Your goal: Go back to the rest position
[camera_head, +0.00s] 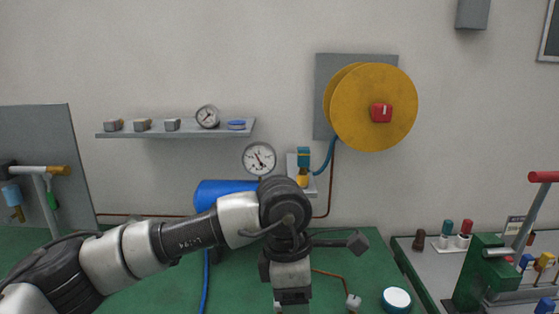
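My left arm comes in from the lower left and reaches over the green table (345,245). Its wrist is in front of the blue cylinder (222,192), hiding part of it. My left gripper (292,302) points down at the bottom edge of the picture. Its fingertips are cut off, so I cannot tell whether it is open or shut or holds anything. My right gripper is not in view.
A gauge (259,158) and a blue-and-yellow valve (303,167) stand behind the wrist. A yellow reel (374,107) hangs on the wall. A shelf (176,133) bears small parts. A white-topped round item (396,299) lies right of the gripper. A green press (482,268) stands far right.

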